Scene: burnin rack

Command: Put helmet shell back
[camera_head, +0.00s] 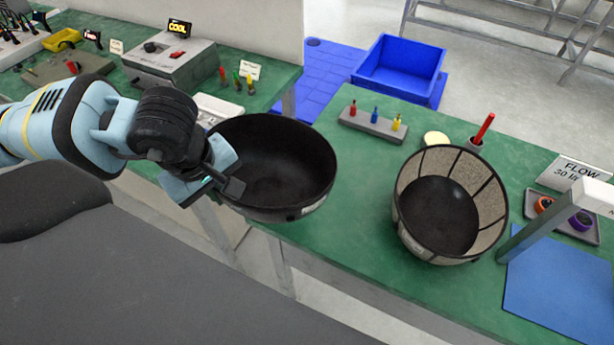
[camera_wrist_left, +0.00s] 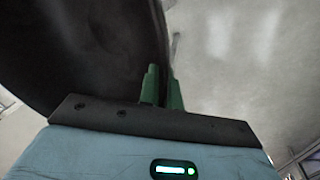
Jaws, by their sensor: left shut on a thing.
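A round black helmet shell (camera_head: 285,165) is held with its hollow side up in the head view, partly over the front left edge of the green table. My left gripper (camera_head: 232,186) is shut on its left rim. In the left wrist view the dark shell (camera_wrist_left: 80,50) fills the upper left, and its rim runs between the green fingertips (camera_wrist_left: 163,88). A second bowl-shaped piece (camera_head: 490,210) with a beige, ribbed lining stands on the table to the right, apart from the held shell. My right gripper is not in view.
The green table (camera_head: 360,240) has bare room between the two bowls. Behind stand a grey block with coloured pegs (camera_head: 372,124) and a red stick in a holder (camera_head: 482,130). A white-framed stand (camera_head: 530,235) and blue mat (camera_head: 560,290) are at right. A blue bin (camera_head: 400,68) sits beyond.

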